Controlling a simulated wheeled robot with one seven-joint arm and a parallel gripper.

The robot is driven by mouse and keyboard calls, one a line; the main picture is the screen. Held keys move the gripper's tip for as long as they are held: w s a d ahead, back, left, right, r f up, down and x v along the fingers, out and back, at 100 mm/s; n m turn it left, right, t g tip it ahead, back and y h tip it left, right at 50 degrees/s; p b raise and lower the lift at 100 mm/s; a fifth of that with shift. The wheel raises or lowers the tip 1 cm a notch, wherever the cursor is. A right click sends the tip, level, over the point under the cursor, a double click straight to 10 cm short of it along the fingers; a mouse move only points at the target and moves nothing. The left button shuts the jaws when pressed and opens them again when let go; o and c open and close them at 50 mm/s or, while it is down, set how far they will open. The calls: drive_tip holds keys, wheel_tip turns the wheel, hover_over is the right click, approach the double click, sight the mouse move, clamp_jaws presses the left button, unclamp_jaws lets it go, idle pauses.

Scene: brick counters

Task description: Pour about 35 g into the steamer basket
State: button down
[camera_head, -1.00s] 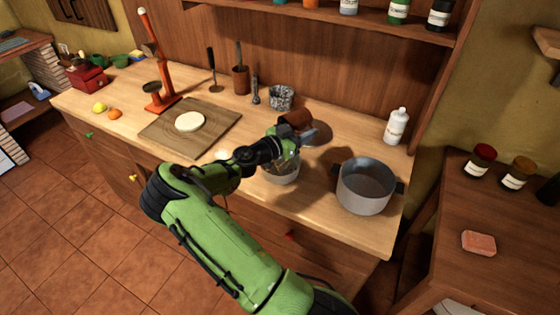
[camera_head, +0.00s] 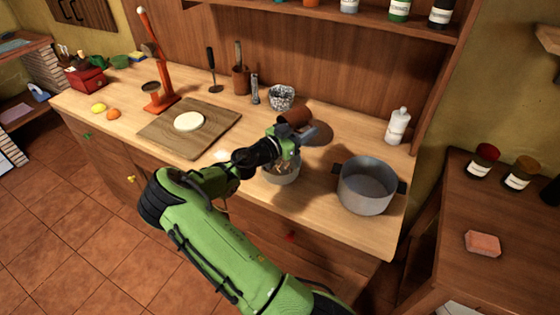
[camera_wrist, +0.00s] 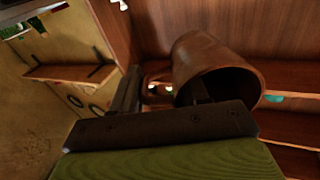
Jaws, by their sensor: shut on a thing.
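My gripper (camera_head: 294,138) is over the counter and shut on a brown cup-like container (camera_head: 293,115). In the wrist view the container (camera_wrist: 218,70) sits tilted at the jaws, its rim towards the lower right. Its contents cannot be seen. Just under the gripper stands a light round vessel (camera_head: 282,174), perhaps the steamer basket, partly hidden by my arm. Something brownish shows inside it, but I cannot tell what it is.
A grey pot (camera_head: 365,188) stands close to the right, and a white bottle (camera_head: 398,126) behind it. A speckled cup (camera_head: 281,97) is behind the gripper.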

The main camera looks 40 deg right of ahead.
sight(300, 129)
drive_tip(key=shift+a+r+h+b, duration=0.1)
drive_tip(key=shift+h+b, duration=0.4)
drive_tip(key=shift+b, duration=0.7)
drive_tip(key=shift+a+r+h+b, duration=0.15)
drive_tip(key=shift+r+h+b, duration=0.3)
drive_tip(key=shift+b, duration=0.35)
drive_tip(key=shift+a+r+h+b, duration=0.15)
drive_tip(key=shift+r+h+b, duration=0.2)
drive_tip(key=shift+r+b, duration=0.3)
idle(0.9)
drive_tip(key=shift+a+r+h+b, duration=0.15)
drive_tip(key=shift+h+b, duration=0.45)
drive_tip(key=shift+b, duration=0.95)
drive_tip(key=shift+a+f+h+b, duration=0.1)
drive_tip(key=shift+a+h+b, duration=0.35)
drive_tip(key=shift+b, duration=1.05)
